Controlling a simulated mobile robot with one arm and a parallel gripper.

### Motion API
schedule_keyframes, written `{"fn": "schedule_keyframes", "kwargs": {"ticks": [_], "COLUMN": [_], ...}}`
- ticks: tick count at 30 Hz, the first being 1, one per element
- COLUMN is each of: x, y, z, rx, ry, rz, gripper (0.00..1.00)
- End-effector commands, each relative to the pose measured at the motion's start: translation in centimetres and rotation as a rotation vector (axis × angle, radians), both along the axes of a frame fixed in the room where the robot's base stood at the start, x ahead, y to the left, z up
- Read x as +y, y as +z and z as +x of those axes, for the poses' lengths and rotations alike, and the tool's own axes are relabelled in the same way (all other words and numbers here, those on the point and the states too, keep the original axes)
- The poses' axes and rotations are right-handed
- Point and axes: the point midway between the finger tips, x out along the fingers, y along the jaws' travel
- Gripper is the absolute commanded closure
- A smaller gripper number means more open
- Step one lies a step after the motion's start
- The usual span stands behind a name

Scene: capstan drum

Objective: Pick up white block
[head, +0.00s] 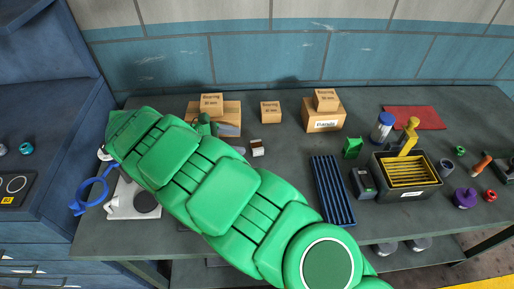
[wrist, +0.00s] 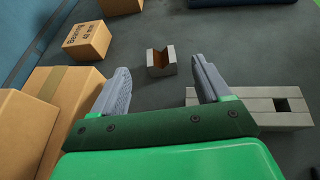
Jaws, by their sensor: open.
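A small white-grey block (wrist: 161,64) with a brown V-shaped groove in its top stands on the dark table, ahead of my gripper. It also shows in the head view as a small white block (head: 257,148) with a brownish top. My gripper (wrist: 160,78) is open and empty in the wrist view, its two grey fingers apart. The grooved block appears beyond and between the fingertips, not touching them. A second pale grey block (wrist: 248,104), long and with a square hole, lies at the right finger, partly hidden. In the head view my green arm covers much of the gripper.
Cardboard boxes stand close at the left (wrist: 62,100), and a smaller box (wrist: 87,40) stands farther off. In the head view, a blue ribbed tray (head: 332,190), a black crate (head: 407,180) and a green item (head: 352,148) lie to the right.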

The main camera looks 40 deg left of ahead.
Motion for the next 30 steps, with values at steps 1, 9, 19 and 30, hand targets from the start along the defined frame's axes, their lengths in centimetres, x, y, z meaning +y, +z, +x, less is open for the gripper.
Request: {"fn": "schedule_keyframes", "kwargs": {"ticks": [1,9,19,30], "x": [-0.2,-1.3,-2.9,-3.9], "y": [-0.1,-1.0,-3.0,-3.6], "z": [0.3,1.8,4.0,5.4], "rx": [0.0,0.0,0.003,0.0], "ry": [-0.001,-0.002,-0.001,-0.001], "rz": [0.0,0.0,0.0,0.001], "gripper": [0.23,0.23,0.23,0.23]}}
